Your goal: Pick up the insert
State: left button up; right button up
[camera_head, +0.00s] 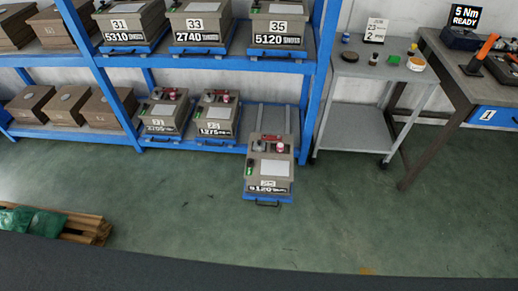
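I cannot tell for certain which thing is the insert. Small parts lie on the mould unit (268,170) that is pulled out on a blue tray (284,200) from the lower shelf; a red part (272,138) and a pinkish-white one (280,148) show on its top. Small coloured pieces also stand on the grey cart: a yellow one (350,57), a green one (394,60) and a red-and-green one (412,49). Neither of my grippers is in view.
The blue shelf rack (318,80) holds several other mould units. The grey cart (375,72) stands right of it. A workbench with a "5 Nm READY" display (464,17) and an orange-handled tool (482,52) is at far right. Wooden slats (85,229) lie at left. The middle floor is clear.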

aim_at(259, 147)
jog(key=i+l+u, duration=0.15)
jog(key=u, duration=0.25)
jog(key=i+l+u, duration=0.2)
jog(key=u, duration=0.25)
jog(key=i+l+u, duration=0.1)
jog(key=l, duration=0.2)
jog(key=i+l+u, duration=0.2)
jog(key=l, duration=0.4)
jog(key=i+l, duration=0.2)
jog(key=l, duration=0.15)
jog(key=i+l, duration=0.15)
jog(key=l, duration=0.25)
jog(key=i+l, duration=0.2)
jog(key=l, duration=0.15)
jog(key=i+l+u, duration=0.1)
jog(key=l, duration=0.3)
jog(key=i+l, duration=0.25)
jog(key=l, duration=0.15)
